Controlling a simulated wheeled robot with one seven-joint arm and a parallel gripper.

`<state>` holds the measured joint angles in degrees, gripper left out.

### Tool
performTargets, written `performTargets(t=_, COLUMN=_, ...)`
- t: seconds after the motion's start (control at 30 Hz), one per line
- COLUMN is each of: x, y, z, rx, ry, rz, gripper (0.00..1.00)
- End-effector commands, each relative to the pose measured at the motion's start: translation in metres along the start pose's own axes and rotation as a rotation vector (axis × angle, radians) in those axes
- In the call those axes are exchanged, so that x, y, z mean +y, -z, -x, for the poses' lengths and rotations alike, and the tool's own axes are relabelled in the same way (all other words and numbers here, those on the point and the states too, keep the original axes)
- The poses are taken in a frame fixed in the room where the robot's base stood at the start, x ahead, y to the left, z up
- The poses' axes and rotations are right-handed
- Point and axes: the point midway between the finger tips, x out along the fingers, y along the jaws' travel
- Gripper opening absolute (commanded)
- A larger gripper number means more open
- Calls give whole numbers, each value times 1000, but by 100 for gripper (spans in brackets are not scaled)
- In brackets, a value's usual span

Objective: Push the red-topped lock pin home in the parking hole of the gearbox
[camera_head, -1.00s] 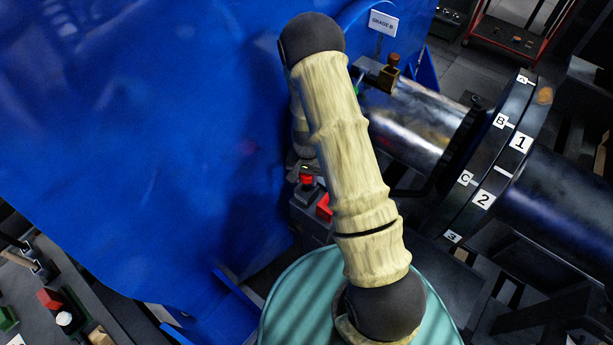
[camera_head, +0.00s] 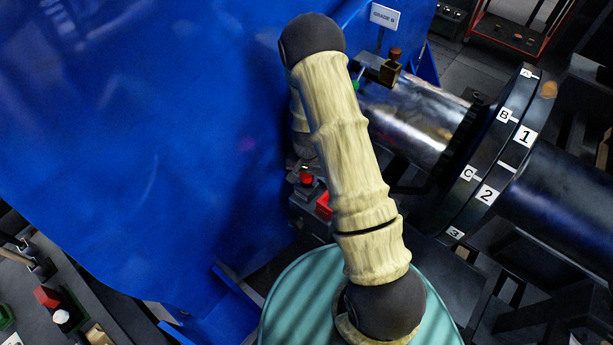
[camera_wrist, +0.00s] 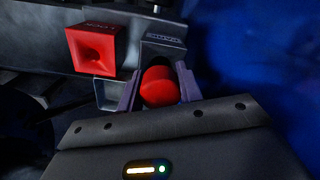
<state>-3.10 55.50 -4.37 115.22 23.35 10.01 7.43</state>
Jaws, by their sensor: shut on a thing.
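In the wrist view my gripper (camera_wrist: 158,76) is shut on the round red top of the lock pin (camera_wrist: 159,90), with one purple-grey finger on each side. The pin's shank is hidden below the red top, so I cannot tell how deep it sits. Just beyond the fingers is a grey block (camera_wrist: 163,52) with raised lettering, part of the gearbox housing. In the head view the red top (camera_head: 306,179) shows small, left of my pale-sleeved arm, at the grey gearbox (camera_head: 312,228). My arm hides part of that area.
A red square funnel-shaped piece (camera_wrist: 91,49) sits left of the pin. A large blue sheet (camera_head: 130,130) fills the left. A shiny shaft (camera_head: 425,115) leads to a dark flange marked with letters and numbers (camera_head: 490,165). A teal drum top (camera_head: 300,300) is below my arm.

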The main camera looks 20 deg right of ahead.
Motion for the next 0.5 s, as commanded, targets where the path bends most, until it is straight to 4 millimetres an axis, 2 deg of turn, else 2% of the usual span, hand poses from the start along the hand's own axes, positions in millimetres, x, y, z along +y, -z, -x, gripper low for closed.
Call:
performTargets(t=0.37, x=0, y=0, z=-8, rx=0, ry=0, rz=0, gripper=9)
performTargets(t=0.4, x=0, y=0, z=-8, rx=1, ry=0, rz=0, gripper=39)
performTargets(t=0.5, x=0, y=0, z=-8, rx=1, ry=0, rz=0, gripper=59)
